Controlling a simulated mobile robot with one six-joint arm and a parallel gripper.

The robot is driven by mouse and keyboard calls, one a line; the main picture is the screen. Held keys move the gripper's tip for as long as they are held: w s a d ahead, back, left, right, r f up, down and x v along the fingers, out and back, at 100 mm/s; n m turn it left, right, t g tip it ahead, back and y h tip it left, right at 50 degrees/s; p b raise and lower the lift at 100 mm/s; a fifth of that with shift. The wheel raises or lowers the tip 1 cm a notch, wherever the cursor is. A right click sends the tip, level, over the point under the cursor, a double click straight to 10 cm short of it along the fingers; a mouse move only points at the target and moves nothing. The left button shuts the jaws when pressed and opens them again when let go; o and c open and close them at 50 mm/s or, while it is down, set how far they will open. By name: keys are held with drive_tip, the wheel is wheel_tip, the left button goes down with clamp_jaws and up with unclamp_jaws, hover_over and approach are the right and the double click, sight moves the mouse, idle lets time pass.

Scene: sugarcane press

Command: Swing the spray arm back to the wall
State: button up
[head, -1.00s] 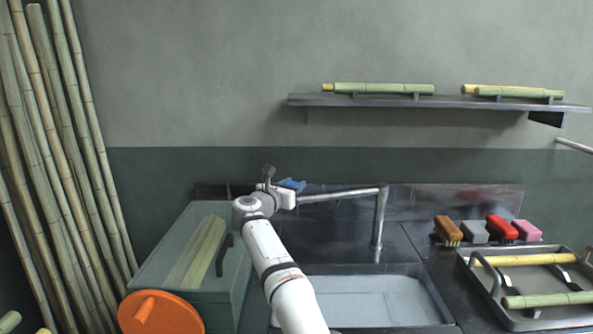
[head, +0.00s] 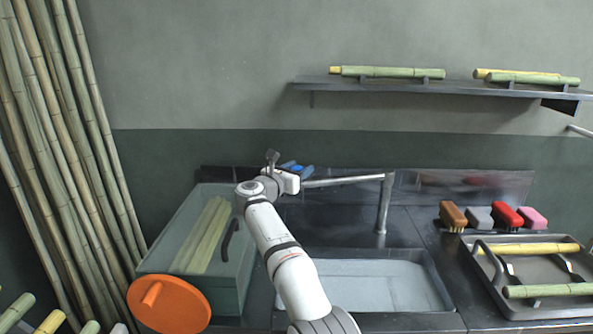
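The spray arm (head: 345,181) is a thin metal pipe. It runs left, roughly level, from the top of an upright metal post (head: 383,205) behind the sink. Its left end meets the white wrist of my arm, which hides that end. My gripper (head: 297,168) is at this left end, mostly behind my wrist; small blue parts show there. I cannot tell whether these belong to the gripper or to the spray arm, or whether the fingers are closed on the pipe. The wall (head: 400,150) is behind, with a dark metal backsplash at its foot.
The sink (head: 385,285) lies in front of the post. A green bin (head: 165,225) with cane pieces and an orange disc (head: 170,305) stand left. Several brushes (head: 508,216) and a tray (head: 490,300) of cane are right. A shelf (head: 400,87) is above.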

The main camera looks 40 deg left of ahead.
drive_tip(key=shift+o, duration=0.5)
drive_tip(key=shift+a+f, duration=0.1)
drive_tip(key=shift+s+f+b, duration=0.1)
drive_tip(key=shift+s+b, duration=0.05)
drive_tip(key=shift+b, duration=0.15)
drive_tip(key=s+d+b, duration=0.1)
drive_tip(key=s+b, duration=0.6)
drive_tip(key=shift+s+d, duration=0.15)
drive_tip(key=shift+s, duration=0.1)
